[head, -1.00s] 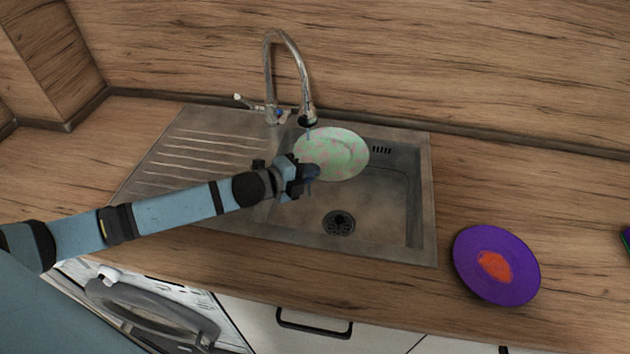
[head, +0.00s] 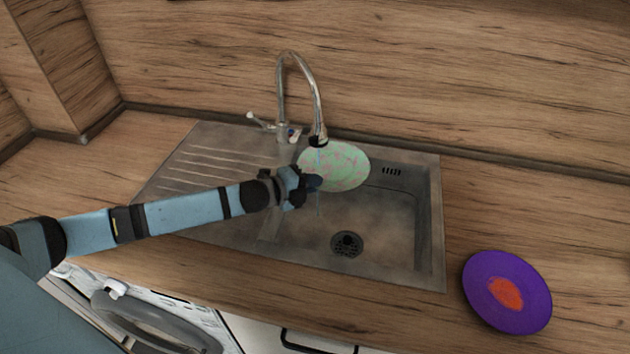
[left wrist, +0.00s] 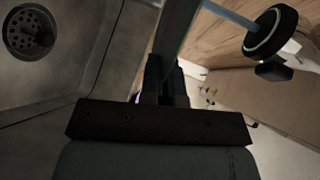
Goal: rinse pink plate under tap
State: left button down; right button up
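The plate (head: 340,167) is pale green with pink streaks and is held tilted above the sink in the head view. My left gripper (head: 311,182) is shut on its left edge. In the left wrist view the fingers (left wrist: 164,82) close on the plate, which shows nearly edge-on (left wrist: 178,32). The tap (head: 318,138) arches over the plate's left side. A thin bluish water stream (head: 318,206) falls from it by the plate's left edge; I cannot tell exactly where it meets the plate. The spout also shows in the left wrist view (left wrist: 272,32). My right gripper is out of view.
The steel sink (head: 405,225) has its drain (head: 347,244) clear below the plate and a ribbed draining board (head: 210,155) at left. A purple plate with an orange centre (head: 507,292) lies on the counter at right. A wooden splashback stands close behind the tap.

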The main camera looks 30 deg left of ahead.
pick_arm(q)
jog(key=shift+w+d+r, duration=0.1)
jog(key=shift+w+d, duration=0.3)
jog(key=shift+w, duration=0.05)
dwell(0.3)
jog(key=s+d+p, duration=0.2)
jog(key=s+d, duration=0.3)
jog(key=d, duration=0.1)
dwell(0.6)
jog(key=shift+s, duration=0.1)
dwell(0.9)
jog(key=shift+d, duration=0.1)
